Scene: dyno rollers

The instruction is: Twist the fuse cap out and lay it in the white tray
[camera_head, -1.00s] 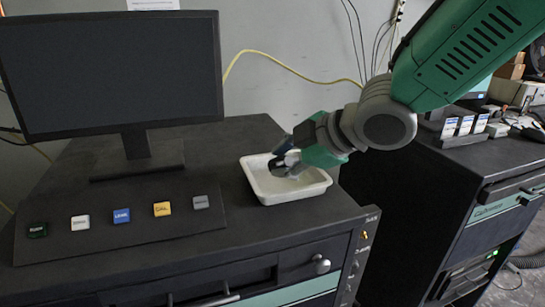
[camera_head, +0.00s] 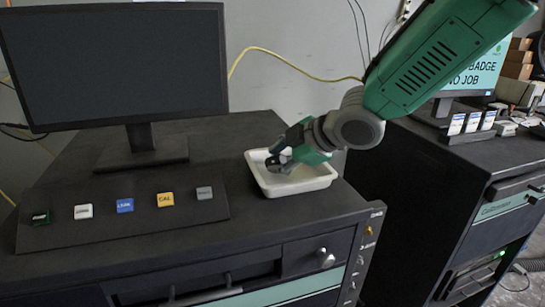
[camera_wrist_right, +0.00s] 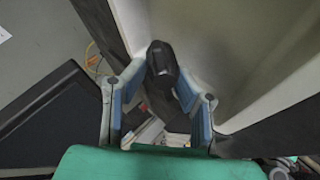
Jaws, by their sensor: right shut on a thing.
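The white tray (camera_head: 303,187) stands on the dark bench top, right of the monitor. My right gripper (camera_head: 276,163) reaches down from the upper right, with its fingers low inside the tray's rim toward the left side. In the right wrist view, my right gripper (camera_wrist_right: 162,78) is shut on a small dark piece, the fuse cap (camera_wrist_right: 160,59), between its fingertips. The tray's pale inside (camera_wrist_right: 215,40) lies beyond it. I cannot tell whether the cap touches the tray floor. The fuse socket is not clearly seen. My left gripper is not in view.
A large monitor (camera_head: 112,65) stands at the left, behind a sloped panel (camera_head: 130,222) with several coloured buttons. A second dark cabinet (camera_head: 430,170) with a lit screen (camera_head: 478,72) stands at the right. A yellow cable (camera_head: 290,62) runs along the wall.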

